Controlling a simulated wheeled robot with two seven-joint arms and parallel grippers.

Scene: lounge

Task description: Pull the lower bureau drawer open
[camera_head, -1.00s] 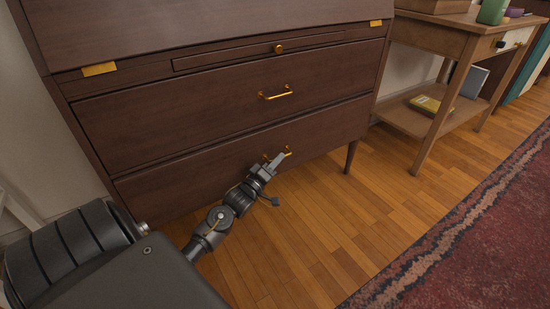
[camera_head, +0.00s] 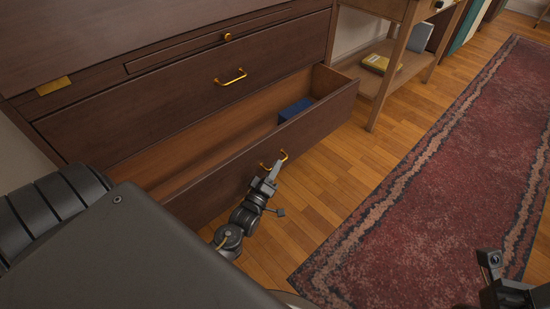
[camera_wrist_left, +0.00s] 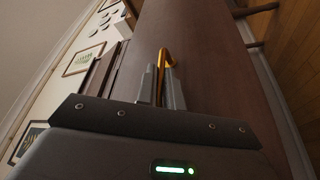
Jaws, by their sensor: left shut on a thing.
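The dark brown bureau (camera_head: 160,105) stands at the left in the head view. Its lower drawer (camera_head: 225,178) is pulled well out, and its inside shows, with a blue box-like thing (camera_head: 295,109) toward the right end. My left gripper (camera_head: 273,168) is shut on the brass handle (camera_head: 283,158) of that drawer. In the left wrist view the handle (camera_wrist_left: 165,57) sits between the fingers (camera_wrist_left: 158,88). The upper drawer, with its own brass handle (camera_head: 230,77), is closed. My right gripper (camera_head: 492,262) is at the lower right, over the rug, its fingertips not clear.
A wooden side table (camera_head: 390,70) with a yellow book (camera_head: 380,63) on its lower shelf stands right of the bureau. A red rug (camera_head: 440,170) covers the floor at right. Bare wood floor (camera_head: 335,160) lies between drawer and rug.

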